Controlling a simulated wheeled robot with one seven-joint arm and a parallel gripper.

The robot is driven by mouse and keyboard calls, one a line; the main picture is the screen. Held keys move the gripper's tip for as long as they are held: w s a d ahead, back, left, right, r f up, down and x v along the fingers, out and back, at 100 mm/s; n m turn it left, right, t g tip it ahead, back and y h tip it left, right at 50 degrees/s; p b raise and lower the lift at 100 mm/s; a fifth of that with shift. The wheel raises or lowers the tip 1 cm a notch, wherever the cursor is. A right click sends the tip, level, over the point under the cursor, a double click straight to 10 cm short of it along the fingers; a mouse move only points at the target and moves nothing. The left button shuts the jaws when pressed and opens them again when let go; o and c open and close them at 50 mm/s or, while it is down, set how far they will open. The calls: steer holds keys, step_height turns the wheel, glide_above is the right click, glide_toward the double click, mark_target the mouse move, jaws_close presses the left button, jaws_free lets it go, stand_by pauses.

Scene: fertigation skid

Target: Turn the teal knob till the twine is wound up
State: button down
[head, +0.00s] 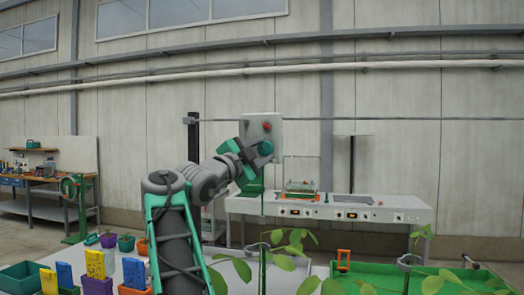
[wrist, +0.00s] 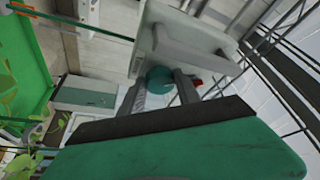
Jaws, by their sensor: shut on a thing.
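The teal knob (head: 265,147) sits on the front of a pale grey box (head: 276,128) in the head view. In the wrist view the knob (wrist: 158,77) lies between the two fingers of my gripper (wrist: 162,84), which is shut on it. My gripper (head: 259,150) reaches the knob from the lower left in the head view. A thin green line, which looks like the twine, runs down below the box (head: 263,192). It also shows in the wrist view, running from upper left to the box (wrist: 85,26). How much is wound up cannot be told.
A red button (head: 267,126) is on the box above the knob. A white bench with control panels (head: 325,207) stands behind. Leafy plants (head: 280,245), a green tray (head: 378,271) and coloured blocks (head: 95,264) are in front. A workbench (head: 45,190) is far left.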

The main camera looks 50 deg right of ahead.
steer(key=m+p, duration=0.1)
steer(key=m, duration=0.1)
steer(key=m+y+p, duration=0.1)
steer(key=m, duration=0.1)
steer(key=shift+w+r+g, duration=0.1)
steer(key=shift+r+g, duration=0.25)
steer(key=shift+g, duration=0.05)
steer(key=shift+m+y+p, duration=0.7)
steer(key=shift+m+p, duration=0.35)
steer(key=shift+m, duration=0.45)
steer(key=shift+f, duration=0.1)
steer(key=c, duration=0.9)
jaws_free()
steer(key=shift+a, duration=0.1)
steer(key=a+b, duration=0.1)
steer(key=a, duration=0.6)
steer(key=shift+a, duration=0.3)
